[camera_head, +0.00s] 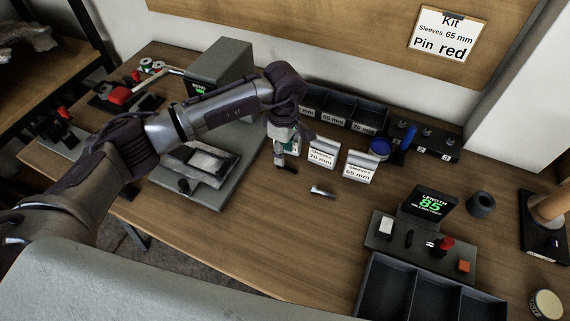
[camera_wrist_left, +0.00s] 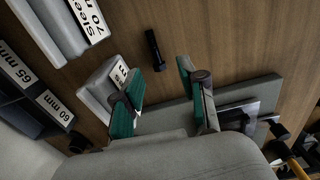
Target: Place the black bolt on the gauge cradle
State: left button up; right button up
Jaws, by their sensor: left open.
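The black bolt (camera_wrist_left: 155,50) lies on the wooden table, just beyond the fingertips of my left gripper (camera_wrist_left: 160,82) in the left wrist view. In the head view the black bolt (camera_head: 289,169) shows as a small dark piece right beside the tips of my left gripper (camera_head: 281,158). That gripper points down, is open and holds nothing; its teal pads stand apart. The length gauge (camera_head: 381,243) stands at the right with a green display (camera_head: 430,204) reading 85. Its cradle is too small to tell apart clearly among the parts on its top. My right gripper is not in view.
A silver pin (camera_head: 322,192) lies right of my left gripper. White sleeve label holders (camera_head: 359,167) and dark bins (camera_head: 345,107) stand behind. A grey machine (camera_head: 205,190) is to the left. A divided dark tray (camera_head: 385,285) is at the front right. The front-middle tabletop is clear.

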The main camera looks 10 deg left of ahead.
aim_at(285, 166)
pick_arm(q)
jog(key=shift+f, duration=0.55)
jog(key=f, duration=0.1)
jog(key=f+p, duration=0.1)
jog(key=f, duration=0.1)
jog(key=shift+w+d+f+p, duration=0.15)
jog(key=shift+w+f+p, duration=0.1)
jog(key=shift+f+p, duration=0.15)
jog(key=shift+f, duration=0.45)
grip_shut()
